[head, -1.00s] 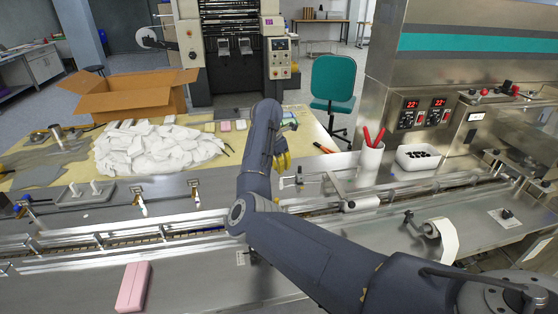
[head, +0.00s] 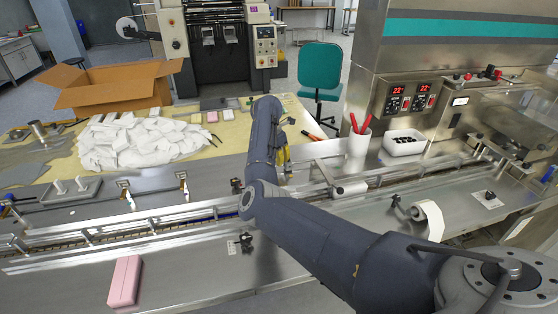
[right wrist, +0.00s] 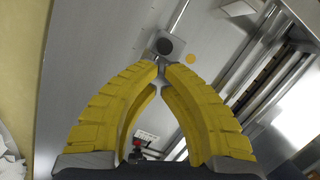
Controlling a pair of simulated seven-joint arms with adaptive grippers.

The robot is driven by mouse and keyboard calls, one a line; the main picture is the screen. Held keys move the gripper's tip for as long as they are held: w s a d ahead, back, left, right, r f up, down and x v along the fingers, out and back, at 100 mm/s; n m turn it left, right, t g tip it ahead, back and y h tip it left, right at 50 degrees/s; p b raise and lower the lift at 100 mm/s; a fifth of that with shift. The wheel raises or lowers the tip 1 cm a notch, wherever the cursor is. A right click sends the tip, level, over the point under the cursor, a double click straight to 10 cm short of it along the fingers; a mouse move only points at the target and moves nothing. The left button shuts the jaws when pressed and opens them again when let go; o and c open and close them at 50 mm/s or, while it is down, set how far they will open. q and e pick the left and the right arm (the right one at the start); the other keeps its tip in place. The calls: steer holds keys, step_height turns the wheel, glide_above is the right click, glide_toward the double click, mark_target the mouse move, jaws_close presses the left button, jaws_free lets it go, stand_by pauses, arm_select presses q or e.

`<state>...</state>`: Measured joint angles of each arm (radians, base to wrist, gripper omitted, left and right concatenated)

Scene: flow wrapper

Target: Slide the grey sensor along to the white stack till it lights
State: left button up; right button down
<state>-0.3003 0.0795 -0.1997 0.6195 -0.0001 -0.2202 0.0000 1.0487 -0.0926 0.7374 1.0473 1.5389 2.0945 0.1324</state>
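My right gripper (right wrist: 161,66) has its two yellow fingers drawn together at the tips in the right wrist view. Just past the tips is a small grey block with a dark round face (right wrist: 167,45), which looks like the grey sensor. The tips overlap its near edge; nothing shows clearly held between them. In the head view only part of the yellow fingers of this gripper (head: 284,156) shows, beside my dark forearm, and the sensor cannot be made out there. A heap of white packets (head: 140,142) lies left of my arm; I cannot tell which thing is the white stack. My left gripper is out of view.
A guide rail and conveyor (head: 120,236) run across the bench. A pink block (head: 125,281) lies in front. A white cup with red-handled tools (head: 358,150) and a white tray (head: 404,143) stand right of the gripper. An open carton (head: 105,88) is behind the packets.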

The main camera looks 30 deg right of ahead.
steer(key=shift+d, duration=0.1)
steer(key=s+d, duration=0.1)
steer(key=d, duration=0.4)
steer(key=s+d, duration=0.2)
steer(key=d, duration=0.3)
steer(key=s+d, duration=0.2)
steer(key=d, duration=0.4)
steer(key=shift+d, duration=0.1)
